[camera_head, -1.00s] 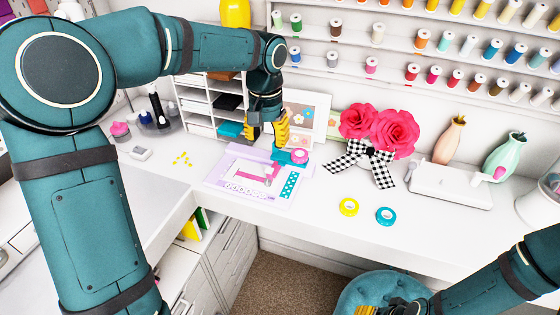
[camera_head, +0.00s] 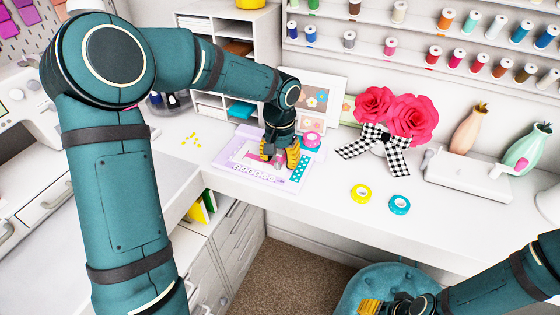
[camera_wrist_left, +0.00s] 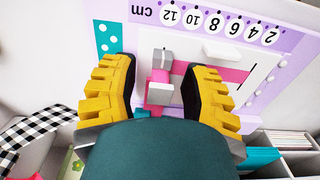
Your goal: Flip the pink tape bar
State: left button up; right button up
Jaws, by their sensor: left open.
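My left gripper (camera_head: 279,160) is open above a lilac paper trimmer (camera_head: 232,163) on the white desk, pointing down. In the left wrist view, a pink bar (camera_wrist_left: 158,93) with a grey block on it lies between the two yellow fingers of my left gripper (camera_wrist_left: 160,70), with a gap on each side. A pink strip (camera_wrist_left: 232,75) runs across the trimmer's white middle. The trimmer's printed scale shows at the top. In the head view the fingers partly hide the pink parts. My right gripper (camera_head: 372,307) is low at the bottom edge; its opening is unclear.
A pink tape roll (camera_head: 312,138) stands just behind the trimmer. Yellow tape (camera_head: 361,194) and teal tape (camera_head: 399,204) lie to the right. The desk front at right is clear.

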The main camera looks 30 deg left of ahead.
pick_arm(q)
jog(key=shift+f, duration=0.35)
grip_shut()
